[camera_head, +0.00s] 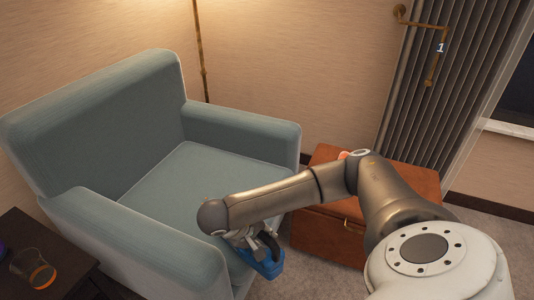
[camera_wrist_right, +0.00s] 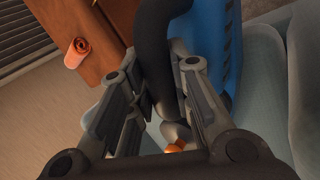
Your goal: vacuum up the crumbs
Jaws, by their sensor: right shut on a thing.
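A blue handheld vacuum (camera_head: 268,266) with a dark handle is in my right gripper (camera_head: 258,243), low in front of the armchair in the head view. In the right wrist view, my right gripper (camera_wrist_right: 163,88) is shut on the dark handle (camera_wrist_right: 155,45), with the blue body (camera_wrist_right: 212,40) beside it. The vacuum's nozzle cannot be made out. The blue-grey armchair (camera_head: 180,185) has a bare-looking seat; no crumbs can be made out, and my right arm covers part of the armchair. My left gripper is not in view.
A brown leather chest (camera_head: 325,240) stands right of the armchair, with a rolled pinkish item (camera_wrist_right: 77,52) on it. A dark side table (camera_head: 60,250) with a glass (camera_head: 38,270) is at lower left.

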